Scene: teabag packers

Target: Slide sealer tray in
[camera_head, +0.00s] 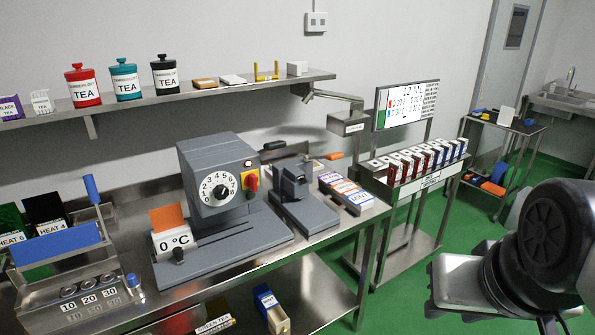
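A grey machine (214,160) with a numbered white dial and a red-and-yellow stop button stands on the steel bench. On the left of its grey base, a carriage (173,241) with a "0 °C" face, an orange plate and a black knob sits beside the housing, apart from it. A slot runs along the base to the right. No part is labelled as the sealer tray; this carriage looks most like it. Part of my arm shows at the lower right, well away from the machine. My gripper's fingers cannot be seen.
A blue-handled device (60,246) with "10 20 30" knobs stands left on the bench (335,228). A smaller grey device (300,197) and labelled boxes (345,191) stand right. A wall shelf (150,100) holds tea tins. Green floor (408,285) is open right of the bench.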

